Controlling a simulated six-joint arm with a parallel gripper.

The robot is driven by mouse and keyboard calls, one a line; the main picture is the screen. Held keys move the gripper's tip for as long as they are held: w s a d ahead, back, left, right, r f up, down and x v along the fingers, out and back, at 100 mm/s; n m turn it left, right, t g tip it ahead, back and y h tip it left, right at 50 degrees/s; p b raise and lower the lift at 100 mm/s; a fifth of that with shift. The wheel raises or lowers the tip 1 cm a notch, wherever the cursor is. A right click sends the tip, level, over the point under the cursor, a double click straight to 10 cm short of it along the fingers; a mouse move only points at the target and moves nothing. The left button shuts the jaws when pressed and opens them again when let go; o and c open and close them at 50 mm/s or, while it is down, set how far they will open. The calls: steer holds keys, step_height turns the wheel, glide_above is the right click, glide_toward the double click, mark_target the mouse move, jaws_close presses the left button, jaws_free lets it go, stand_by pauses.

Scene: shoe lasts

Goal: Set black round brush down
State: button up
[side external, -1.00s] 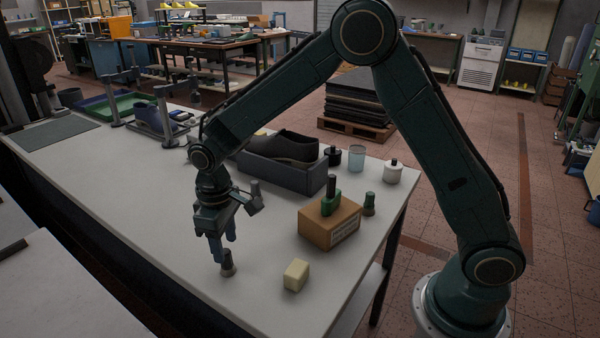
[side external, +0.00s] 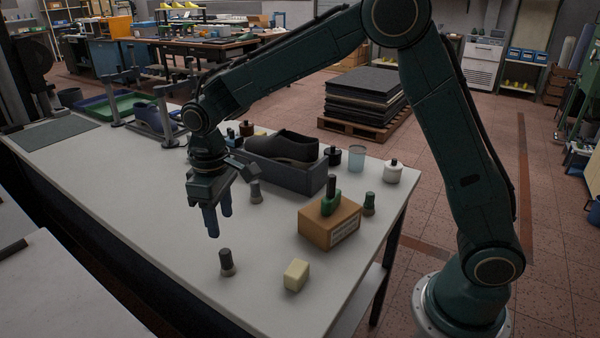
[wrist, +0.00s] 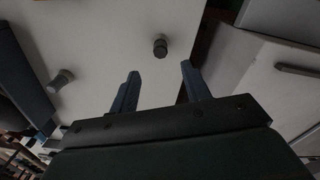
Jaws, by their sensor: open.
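The black round brush (side external: 227,262) stands upright on the pale table near its front edge, clear of my gripper. It also shows in the wrist view (wrist: 160,47), beyond the fingertips and between their lines. My gripper (side external: 219,223) is open and empty, above the table and up and slightly left of the brush in the side view. Its two blue fingers are spread apart in the wrist view (wrist: 159,70).
A similar brush (side external: 255,192) stands farther back. A cardboard box (side external: 318,233) carries a green-based brush (side external: 331,198), with another green one (side external: 369,204) beside it. A cream block (side external: 296,275) lies in front. A grey tray (side external: 300,178) holds a dark shoe (side external: 284,147).

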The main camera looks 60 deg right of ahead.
steer(key=s+d+r+m+t, duration=0.25)
steer(key=s+d+r, duration=0.55)
steer(key=s+r, duration=0.4)
steer(key=s+d+m+t, duration=0.1)
steer(key=s+d+t, duration=0.2)
steer(key=s, duration=1.2)
steer(key=shift+d+m, duration=0.35)
steer(key=shift+d, duration=0.35)
